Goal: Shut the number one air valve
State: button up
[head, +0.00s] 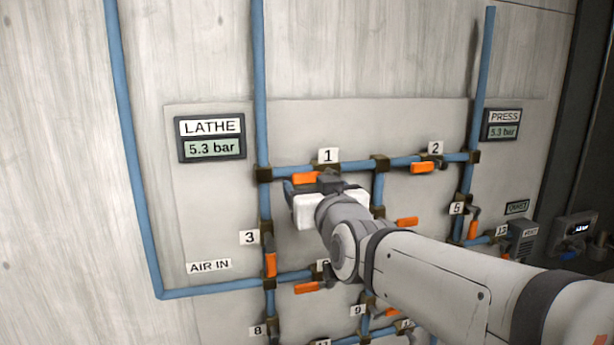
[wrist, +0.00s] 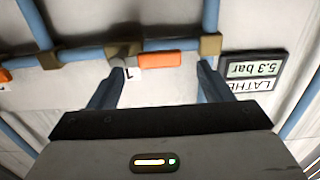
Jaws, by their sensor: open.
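The number one valve has an orange lever (head: 307,178) lying along the horizontal blue pipe, below the "1" label (head: 328,155). In the wrist view, which is upside down, the lever (wrist: 160,60) lies between my fingertips in the picture, beside the "1" label (wrist: 128,73). My gripper (head: 308,186) is open and in front of the lever. In the wrist view my gripper's two fingers (wrist: 160,68) stand wide apart, one on each side of the lever. I cannot tell whether either finger touches it. The valve body (head: 328,177) is partly hidden by my gripper.
The LATHE gauge (head: 212,148) and the PRESS gauge (head: 504,131) both read 5.3 bar. Valve 2 (head: 422,168) is to the right on the same pipe. Valve 3 (head: 270,264) is below left on a vertical pipe. Several more valves sit lower, partly behind my arm.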

aim_at(308, 180)
jog(key=shift+p+x, duration=0.45)
jog(key=shift+x, duration=1.5)
jog(key=c, duration=1.4)
jog(key=shift+d, duration=0.1)
